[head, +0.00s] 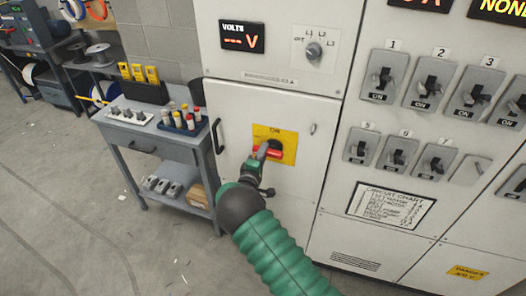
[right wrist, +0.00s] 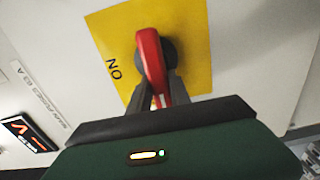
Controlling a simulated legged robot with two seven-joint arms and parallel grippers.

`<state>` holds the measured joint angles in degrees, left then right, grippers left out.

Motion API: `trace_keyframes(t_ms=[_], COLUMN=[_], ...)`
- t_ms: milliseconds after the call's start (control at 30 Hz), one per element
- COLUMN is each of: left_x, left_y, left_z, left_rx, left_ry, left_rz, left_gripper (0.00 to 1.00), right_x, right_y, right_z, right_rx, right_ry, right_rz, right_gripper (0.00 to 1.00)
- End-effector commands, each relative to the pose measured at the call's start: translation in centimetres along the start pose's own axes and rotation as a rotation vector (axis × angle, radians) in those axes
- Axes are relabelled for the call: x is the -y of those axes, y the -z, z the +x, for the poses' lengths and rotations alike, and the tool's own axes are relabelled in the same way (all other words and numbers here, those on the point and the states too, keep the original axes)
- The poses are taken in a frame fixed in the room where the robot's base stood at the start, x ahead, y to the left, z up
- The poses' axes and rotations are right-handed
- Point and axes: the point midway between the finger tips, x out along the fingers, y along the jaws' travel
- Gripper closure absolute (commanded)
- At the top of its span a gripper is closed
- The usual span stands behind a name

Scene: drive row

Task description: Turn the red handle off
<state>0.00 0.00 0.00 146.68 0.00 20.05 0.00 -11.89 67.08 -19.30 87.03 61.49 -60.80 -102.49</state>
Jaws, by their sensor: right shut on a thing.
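The red handle (head: 268,153) sits on a yellow plate (head: 289,143) on the white cabinet door. In the head view the word at the top of the plate appears to read "ON". In the right wrist view the red handle (right wrist: 150,56) is mounted on a dark round hub, and "ON" is printed on the left of the yellow plate (right wrist: 112,32). My right gripper (right wrist: 161,88) is shut on the handle, with a dark finger on each side of it. In the head view the right gripper (head: 262,150) partly covers the handle. My left gripper is not in view.
The white cabinet (head: 240,110) carries a volts display (head: 242,36), a selector knob (head: 313,51) and several grey switches (head: 381,78) at right. A grey cart (head: 130,138) with small parts stands left of the cabinet. The floor at lower left is mostly clear.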

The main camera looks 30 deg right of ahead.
Motion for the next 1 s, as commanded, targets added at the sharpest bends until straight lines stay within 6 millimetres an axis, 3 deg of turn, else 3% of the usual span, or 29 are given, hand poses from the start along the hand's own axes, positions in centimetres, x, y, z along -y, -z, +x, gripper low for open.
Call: trace_keyframes(t_ms=[33,567,600,733,1000], left_x=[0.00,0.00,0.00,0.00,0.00], left_y=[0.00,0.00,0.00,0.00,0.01], left_z=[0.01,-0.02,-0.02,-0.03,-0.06], left_rx=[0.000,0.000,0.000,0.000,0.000], left_ry=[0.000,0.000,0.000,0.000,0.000], left_rz=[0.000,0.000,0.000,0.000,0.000], left_gripper=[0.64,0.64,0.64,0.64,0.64], right_x=[0.68,0.72,0.72,0.57,0.21], right_y=[-0.25,-0.29,-0.29,-0.27,-0.17], right_z=[-0.13,-0.09,-0.09,-0.07,-0.07], right_rx=[0.004,0.004,0.004,0.003,0.001], right_ry=[0.013,0.012,0.012,0.009,0.003], right_rz=[-0.014,-0.043,-0.043,-0.041,-0.037], right_gripper=[1.00,1.00,0.74,0.57,0.55])
